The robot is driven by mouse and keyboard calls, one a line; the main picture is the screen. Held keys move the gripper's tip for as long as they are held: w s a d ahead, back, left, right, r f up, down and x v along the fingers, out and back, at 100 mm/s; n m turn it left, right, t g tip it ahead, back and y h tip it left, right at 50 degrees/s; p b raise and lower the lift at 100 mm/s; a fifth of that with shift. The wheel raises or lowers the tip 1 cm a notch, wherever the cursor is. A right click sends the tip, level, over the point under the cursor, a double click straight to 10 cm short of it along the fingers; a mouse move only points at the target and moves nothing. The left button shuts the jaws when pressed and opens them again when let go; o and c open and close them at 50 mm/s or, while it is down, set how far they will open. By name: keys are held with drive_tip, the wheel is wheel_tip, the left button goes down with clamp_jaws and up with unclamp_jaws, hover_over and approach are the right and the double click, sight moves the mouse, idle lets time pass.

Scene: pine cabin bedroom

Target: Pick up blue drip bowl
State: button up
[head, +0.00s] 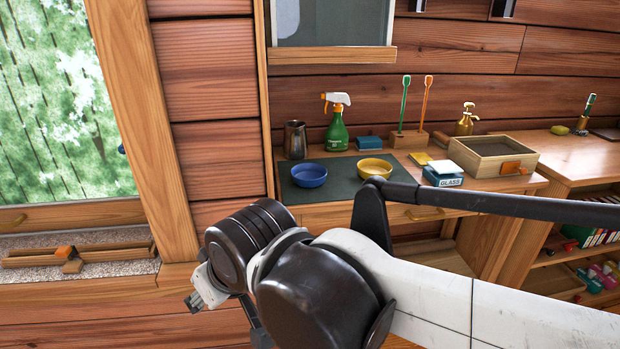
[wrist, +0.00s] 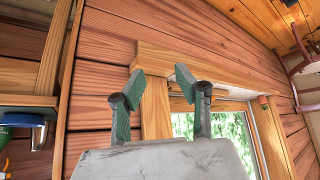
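The blue drip bowl (head: 309,176) sits upright on a dark green mat (head: 335,185) on the wooden counter, left of a yellow bowl (head: 375,168). My gripper (wrist: 160,84) is open and empty in the wrist view, its two green-padded fingers spread apart before the plank wall and window frame. In the head view my gripper is partly hidden by my arm, at the lower left, clear of the bowl. A blue rounded thing (wrist: 22,119) is cut off at the wrist view's left edge; I cannot tell whether it is the bowl.
A metal pitcher (head: 295,140), green spray bottle (head: 337,124) and blue block (head: 369,143) stand behind the bowls. The window ledge (head: 85,270) is at left.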

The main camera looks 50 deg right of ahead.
drive_tip(key=o, duration=1.6)
drive_tip(key=shift+o, duration=0.2)
